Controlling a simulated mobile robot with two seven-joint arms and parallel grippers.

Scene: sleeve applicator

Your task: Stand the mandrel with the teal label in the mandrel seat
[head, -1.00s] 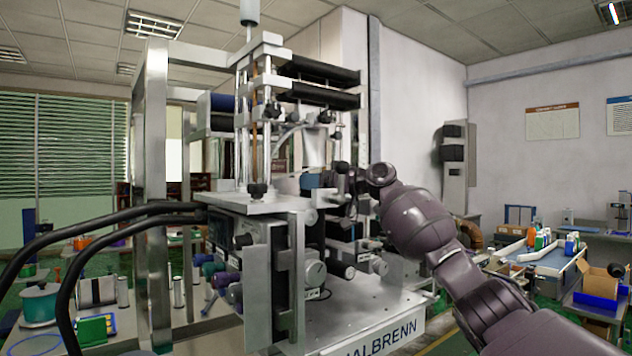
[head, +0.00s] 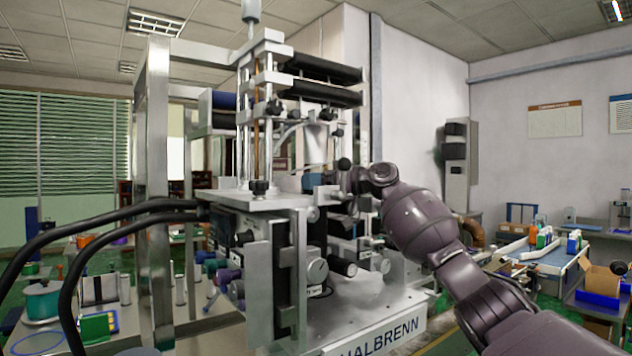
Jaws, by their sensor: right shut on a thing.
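My right gripper (head: 337,182) is at the middle of the sleeve applicator (head: 268,203), just right of its upper plate. It is small, dark and partly hidden among the machine parts. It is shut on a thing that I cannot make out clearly. I cannot tell a teal label there, and the mandrel seat is not clearly distinguishable. Several short cylinders with teal and purple ends (head: 222,272) stick out at the machine's lower left. My left gripper is not in view.
The machine's upright frame (head: 157,180) and vertical rods crowd the space left of my gripper. Two black hoses (head: 120,220) loop at the left. A side table with bottles (head: 550,255) stands at right.

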